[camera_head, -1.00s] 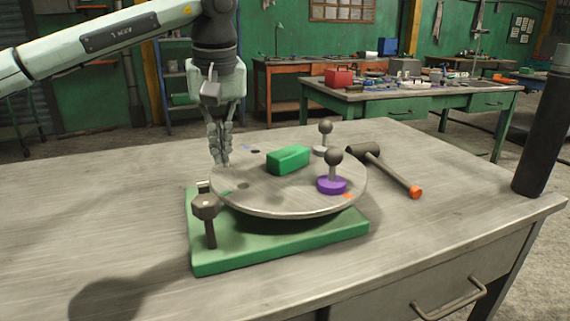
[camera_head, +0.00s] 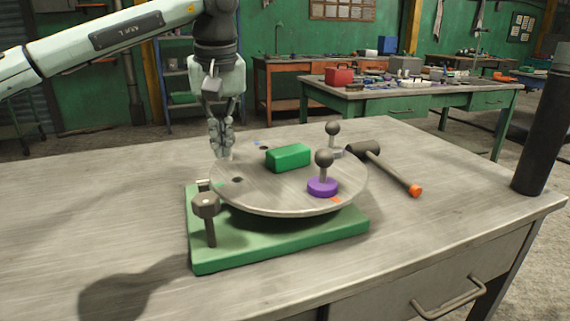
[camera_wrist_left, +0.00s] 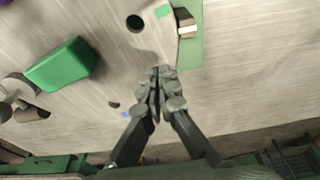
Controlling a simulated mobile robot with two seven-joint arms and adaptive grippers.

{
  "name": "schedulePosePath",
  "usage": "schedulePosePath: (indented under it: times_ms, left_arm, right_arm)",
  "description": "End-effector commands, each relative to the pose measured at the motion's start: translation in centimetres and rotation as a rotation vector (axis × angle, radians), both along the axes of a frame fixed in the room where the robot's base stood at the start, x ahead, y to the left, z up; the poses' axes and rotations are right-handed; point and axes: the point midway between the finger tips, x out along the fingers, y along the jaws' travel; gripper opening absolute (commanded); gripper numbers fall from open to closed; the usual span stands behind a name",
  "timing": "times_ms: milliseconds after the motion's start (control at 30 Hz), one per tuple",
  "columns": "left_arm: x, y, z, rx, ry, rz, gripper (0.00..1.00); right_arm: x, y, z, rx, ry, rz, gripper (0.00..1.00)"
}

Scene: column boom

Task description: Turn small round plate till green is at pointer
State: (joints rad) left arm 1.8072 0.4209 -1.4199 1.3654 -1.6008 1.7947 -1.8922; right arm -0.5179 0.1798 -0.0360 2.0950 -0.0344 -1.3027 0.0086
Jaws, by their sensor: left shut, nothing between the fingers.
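The small round plate (camera_head: 280,200) sits on a green base (camera_head: 280,245). It carries a green block (camera_head: 289,157), a purple-based knob (camera_head: 322,187) and a grey knob (camera_head: 333,130). An orange mark (camera_head: 335,200) is on its front rim. In the left wrist view, a green mark (camera_wrist_left: 162,11) lies on the rim, a little left of a white-tipped block (camera_wrist_left: 187,28) that looks like the pointer. The pointer (camera_head: 203,184) is partly hidden in the head view. My left gripper (camera_head: 226,157) is shut and empty at the plate's back-left rim; contact is unclear.
A dark post with a hexagonal head (camera_head: 206,208) stands at the base's front left. A mallet (camera_head: 395,173) lies right of the plate. The table (camera_head: 110,210) is clear to the left. A cluttered green workbench (camera_head: 400,105) stands behind.

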Motion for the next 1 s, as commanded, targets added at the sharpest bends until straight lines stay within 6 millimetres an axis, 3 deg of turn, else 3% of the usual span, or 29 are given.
schedulePosePath:
  times_ms: [333,1000]
  left_arm:
    - [1.5,-0.1,0.0,0.000,0.001,0.001,0.00]
    - [2.7,-0.2,0.0,0.001,0.000,0.001,0.00]
  right_arm:
    - [0.0,0.0,0.0,0.000,0.000,0.000,0.40]
    - [0.0,0.0,0.0,0.000,0.000,0.000,0.40]
